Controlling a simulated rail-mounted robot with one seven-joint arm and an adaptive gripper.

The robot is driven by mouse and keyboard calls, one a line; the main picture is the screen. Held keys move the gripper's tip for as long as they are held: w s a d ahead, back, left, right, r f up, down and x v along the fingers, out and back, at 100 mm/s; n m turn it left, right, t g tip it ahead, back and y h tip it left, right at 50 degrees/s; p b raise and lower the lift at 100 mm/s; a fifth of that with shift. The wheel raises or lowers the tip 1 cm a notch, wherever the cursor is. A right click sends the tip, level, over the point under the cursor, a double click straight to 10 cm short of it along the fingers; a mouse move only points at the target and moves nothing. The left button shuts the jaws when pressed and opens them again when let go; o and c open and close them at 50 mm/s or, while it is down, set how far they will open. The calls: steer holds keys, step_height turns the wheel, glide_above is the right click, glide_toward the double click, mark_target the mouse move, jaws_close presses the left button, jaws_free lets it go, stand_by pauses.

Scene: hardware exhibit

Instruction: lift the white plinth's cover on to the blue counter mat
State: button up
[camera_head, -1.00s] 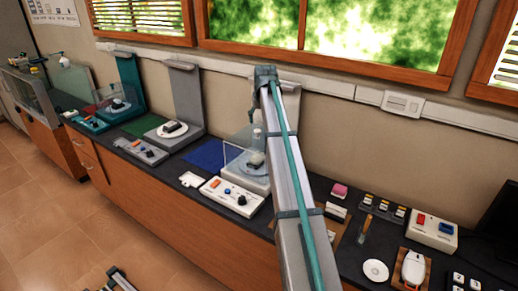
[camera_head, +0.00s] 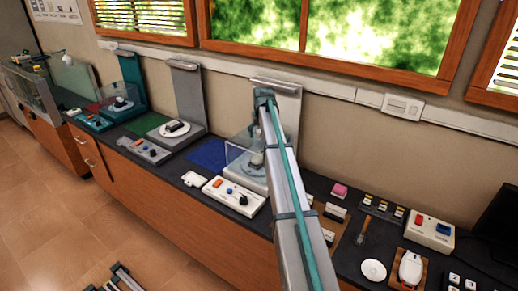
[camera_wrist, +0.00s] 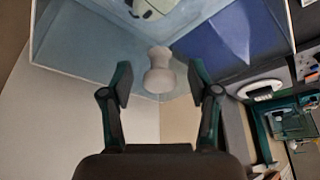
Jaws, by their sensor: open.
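The white plinth (camera_head: 233,176) stands on the dark counter with a tall back panel. Its clear box-shaped cover (camera_head: 238,152) sits over it, and a dark object shows inside. The cover's pale knob (camera_wrist: 158,72) appears in the wrist view between the two fingers of my gripper (camera_wrist: 161,76). The jaws are open, with a visible gap on both sides of the knob. The blue counter mat (camera_head: 207,153) lies flat and bare just left of the plinth. It also shows in the wrist view (camera_wrist: 212,42). My arm hides the plinth's right side in the head view.
A white control box (camera_head: 234,197) with buttons is in front of the plinth. A grey stand (camera_head: 188,105) and a teal stand (camera_head: 132,85) are farther left, with a green mat (camera_head: 142,124) between them. Small items crowd the counter at right.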

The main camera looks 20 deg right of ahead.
jaws_close()
steer(key=shift+r, duration=0.15)
stand_by(0.4)
